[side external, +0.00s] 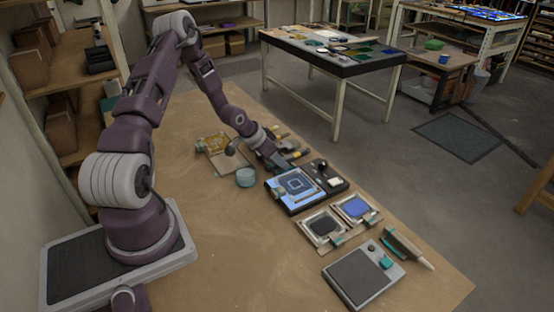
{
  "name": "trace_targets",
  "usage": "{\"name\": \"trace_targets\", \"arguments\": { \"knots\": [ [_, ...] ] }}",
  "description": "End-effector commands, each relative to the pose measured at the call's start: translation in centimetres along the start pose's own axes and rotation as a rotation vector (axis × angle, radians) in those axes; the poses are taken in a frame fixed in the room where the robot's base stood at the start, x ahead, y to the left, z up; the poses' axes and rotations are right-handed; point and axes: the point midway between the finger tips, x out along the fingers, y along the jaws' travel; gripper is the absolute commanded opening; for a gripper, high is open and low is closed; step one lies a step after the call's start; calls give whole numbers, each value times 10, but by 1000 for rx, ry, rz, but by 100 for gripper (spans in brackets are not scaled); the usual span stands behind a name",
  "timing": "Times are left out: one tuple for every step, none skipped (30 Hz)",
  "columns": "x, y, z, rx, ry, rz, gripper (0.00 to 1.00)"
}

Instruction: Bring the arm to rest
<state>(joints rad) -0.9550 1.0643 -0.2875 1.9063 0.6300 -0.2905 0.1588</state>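My purple arm reaches out from its base on the left of the workbench (205,250). My gripper (280,165) points down and to the right. It is low over the bench, just behind a dark-framed panel with a light-blue and dark-blue square pattern (296,187). Its fingertips are small and dark here, so I cannot tell whether they are apart, touch the panel or hold anything. A small teal round jar (245,178) stands to the left of the gripper.
Several handled tools (293,150) lie behind the gripper. A dark board with a knob (323,174), two small framed tiles (323,227), (355,208), a grey box (363,275) and a brush-like tool (408,248) lie to the right. The bench's front left is clear.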

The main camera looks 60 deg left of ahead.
Motion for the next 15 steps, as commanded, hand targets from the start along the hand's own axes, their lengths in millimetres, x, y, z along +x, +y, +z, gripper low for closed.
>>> {"name": "trace_targets", "arguments": {
  "knots": [
    [0, 0, 0, 0, 0, 0, 45],
    [0, 0, 0, 0, 0, 0, 45],
    [-2, 0, 0, 0, 0, 0, 45],
    [-6, -1, 0, 0, 1, -1, 45],
    [-10, -1, -1, 0, 1, -2, 45],
    [-18, -1, -1, 0, 1, -1, 45],
    [-25, -1, -1, 0, 2, -2, 45],
    [-32, -1, -1, 0, 2, -2, 45],
    [-40, -1, 0, -2, 1, -3, 45],
    [-46, -1, -1, -1, 1, -3, 45],
    [-52, 0, 0, 0, 1, -2, 45],
    [-58, -1, -1, -1, 2, -2, 45],
    [-62, -1, 0, -1, 2, -2, 45],
    [-66, -1, 0, -1, 1, -2, 45],
    [-70, 0, -1, 3, -2, -3, 45]
  ]
}}
